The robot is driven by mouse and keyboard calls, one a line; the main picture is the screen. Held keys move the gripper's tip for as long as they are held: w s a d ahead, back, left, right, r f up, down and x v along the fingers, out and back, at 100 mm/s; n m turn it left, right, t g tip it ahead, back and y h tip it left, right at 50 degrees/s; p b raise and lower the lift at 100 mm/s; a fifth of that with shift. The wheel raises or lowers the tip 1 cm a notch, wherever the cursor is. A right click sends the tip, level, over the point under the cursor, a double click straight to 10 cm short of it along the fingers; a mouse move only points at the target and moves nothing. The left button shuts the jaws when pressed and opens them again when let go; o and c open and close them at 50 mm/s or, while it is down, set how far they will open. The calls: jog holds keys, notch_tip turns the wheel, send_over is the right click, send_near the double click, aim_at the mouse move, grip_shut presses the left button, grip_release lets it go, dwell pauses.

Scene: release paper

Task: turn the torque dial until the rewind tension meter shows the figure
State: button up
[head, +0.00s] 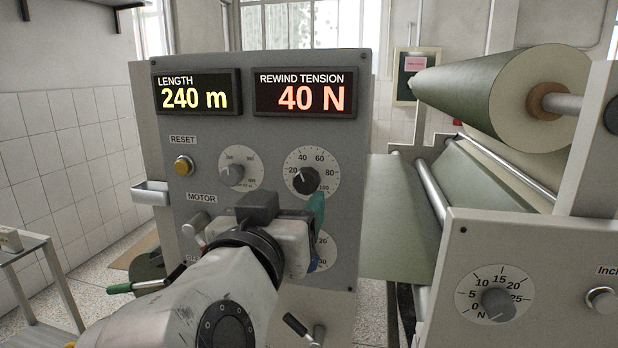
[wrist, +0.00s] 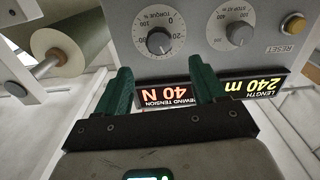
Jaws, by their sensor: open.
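The torque dial (head: 306,180) is a dark knob on a white percent scale on the grey panel; its pointer aims up and left, its exact setting unclear. In the wrist view the dial (wrist: 160,41) appears upside down, ahead of the fingertips. The rewind tension meter (head: 305,94) reads 40 N in orange, and it also shows in the wrist view (wrist: 163,95). My gripper (wrist: 163,80) has its two green fingers apart, with nothing between them. In the head view one green finger of my gripper (head: 316,208) shows just below the dial; the other is hidden.
The length display (head: 196,95) reads 240 m. A smaller dial (head: 232,173) and the yellow reset button (head: 184,166) are left of the torque dial. My arm partly covers another dial (head: 322,252) below. A green paper roll (head: 480,90) stands right.

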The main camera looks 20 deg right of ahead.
aim_at(305, 182)
jog(key=p+x, duration=0.2)
jog(key=x, duration=0.8)
jog(key=shift+f, duration=0.1)
jog(key=c, duration=1)
jog(key=shift+f+m+b, duration=0.2)
jog(key=shift+m+b, duration=0.2)
jog(key=shift+b, duration=0.5)
jog(key=shift+c, duration=0.2)
jog(key=m+b, duration=0.1)
jog(key=b, duration=0.1)
jog(key=shift+m+b, duration=0.3)
jog(key=shift+d+m+b, duration=0.1)
jog(key=shift+m+b, duration=0.9)
jog(key=shift+b, duration=0.15)
jog(key=shift+r, duration=0.2)
